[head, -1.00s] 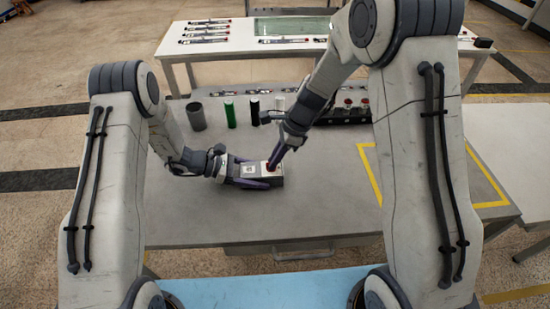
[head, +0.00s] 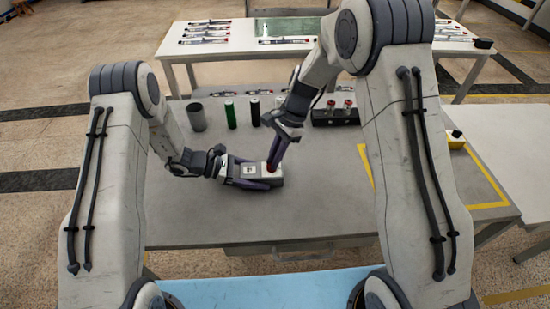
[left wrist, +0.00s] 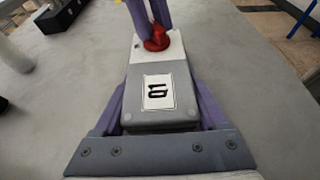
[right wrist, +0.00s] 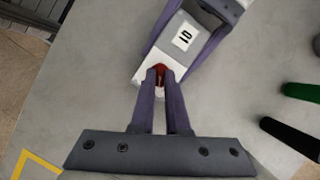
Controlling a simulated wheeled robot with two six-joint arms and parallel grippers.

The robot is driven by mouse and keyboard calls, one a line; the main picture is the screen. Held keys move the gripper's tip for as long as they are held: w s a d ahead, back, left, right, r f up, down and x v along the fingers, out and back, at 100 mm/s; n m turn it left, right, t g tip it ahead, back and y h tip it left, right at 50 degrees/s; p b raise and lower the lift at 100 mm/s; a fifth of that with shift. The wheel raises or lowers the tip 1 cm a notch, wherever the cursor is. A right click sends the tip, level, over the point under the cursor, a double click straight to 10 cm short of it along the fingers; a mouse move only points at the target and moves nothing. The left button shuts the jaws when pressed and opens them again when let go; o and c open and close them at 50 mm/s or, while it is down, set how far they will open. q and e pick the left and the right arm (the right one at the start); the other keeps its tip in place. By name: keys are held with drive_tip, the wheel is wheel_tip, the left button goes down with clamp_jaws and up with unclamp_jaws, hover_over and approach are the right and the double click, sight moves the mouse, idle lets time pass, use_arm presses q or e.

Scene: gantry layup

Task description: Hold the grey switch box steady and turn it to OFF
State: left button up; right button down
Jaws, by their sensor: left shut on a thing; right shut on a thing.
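The grey switch box (head: 262,174) lies on the grey table, with a white end and a label plate. Its label (left wrist: 159,92) shows in the left wrist view. My left gripper (head: 250,176) is shut around the sides of the box, one purple finger along each side. A red knob (left wrist: 157,38) sits on the white end of the box. My right gripper (right wrist: 160,78) is shut on the red knob from above, its fingers hiding part of it. In the head view the right gripper (head: 273,163) stands nearly upright over the knob. Which position the knob marks cannot be told.
A grey cup (head: 196,117), a green cylinder (head: 230,115) and a black cylinder (head: 254,112) stand behind the box. A black block with red knobs (head: 335,112) is at the back right. A yellow taped outline (head: 490,204) marks the right side. The table front is clear.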

drive_tip(key=n, duration=0.2)
drive_tip(key=n+g+h, duration=0.1)
drive_tip(key=n, duration=0.3)
drive_tip(key=shift+w+a+n+g+h, duration=0.2)
drive_tip(key=shift+a+n+g+h, duration=0.1)
drive_tip(key=shift+g, duration=0.1)
drive_tip(key=n+h, duration=0.1)
drive_tip(key=n, duration=0.1)
drive_tip(key=n+h, duration=0.1)
drive_tip(key=n, duration=0.2)
drive_tip(key=shift+a+g, duration=0.1)
drive_tip(key=shift+g, duration=0.2)
drive_tip(key=shift+n, duration=0.4)
drive_tip(key=c, duration=0.9)
unclamp_jaws()
drive_tip(key=shift+r, duration=0.1)
drive_tip(key=v, duration=1.2)
drive_tip(key=shift+a, duration=0.15)
